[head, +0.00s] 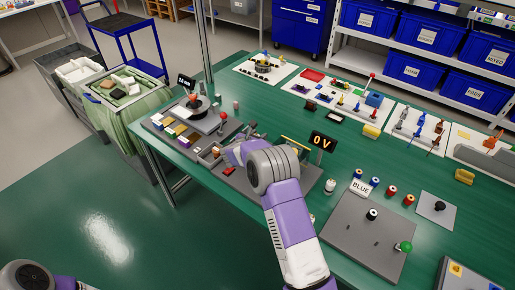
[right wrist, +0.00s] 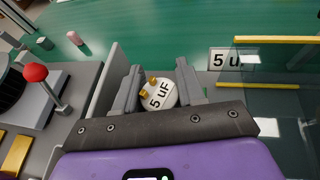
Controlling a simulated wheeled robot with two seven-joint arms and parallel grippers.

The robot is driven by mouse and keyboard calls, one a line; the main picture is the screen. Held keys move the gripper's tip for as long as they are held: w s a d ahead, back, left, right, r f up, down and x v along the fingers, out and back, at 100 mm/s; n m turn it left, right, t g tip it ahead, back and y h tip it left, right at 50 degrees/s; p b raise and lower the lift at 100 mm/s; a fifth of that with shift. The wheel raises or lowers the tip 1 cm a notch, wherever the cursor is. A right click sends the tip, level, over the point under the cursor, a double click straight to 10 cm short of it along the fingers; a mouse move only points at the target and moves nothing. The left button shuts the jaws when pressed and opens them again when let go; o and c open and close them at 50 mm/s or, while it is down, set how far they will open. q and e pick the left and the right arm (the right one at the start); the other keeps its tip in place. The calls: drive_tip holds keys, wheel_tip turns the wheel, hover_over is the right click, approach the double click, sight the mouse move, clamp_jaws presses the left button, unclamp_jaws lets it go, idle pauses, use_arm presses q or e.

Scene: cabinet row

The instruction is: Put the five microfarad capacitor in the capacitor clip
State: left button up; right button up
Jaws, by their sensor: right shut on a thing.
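In the right wrist view the five microfarad capacitor (right wrist: 158,95) shows as a round white top marked "5 uF" with small brass terminals. It sits between the two fingers of my right gripper (right wrist: 158,88), which is shut on it. In the head view my right gripper (head: 230,154) is low over the grey fixture at the table's front edge, and my wrist hides much of that spot. A "5 uF" label (right wrist: 230,60) stands just beyond and to the right of the capacitor. I cannot clearly make out the capacitor clip. My left gripper is not in view.
A clear panel with yellow strips (right wrist: 277,40) stands right of the gripper. A red-knobbed lever (right wrist: 36,74) is at the left. A grey board (head: 365,235) lies to the right.

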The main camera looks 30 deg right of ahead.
wheel_tip(320, 180, down, 5)
drive_tip(key=shift+b, duration=0.65)
drive_tip(key=shift+r, duration=0.1)
drive_tip(key=shift+f, duration=0.25)
drive_tip(key=o, duration=1.1)
drive_tip(key=shift+c, duration=0.2)
drive_tip(key=shift+r, duration=0.15)
drive_tip(key=shift+r, duration=0.25)
drive_tip(key=p+v, duration=0.2)
drive_tip(key=v, duration=1)
drive_tip(key=shift+f, duration=0.2)
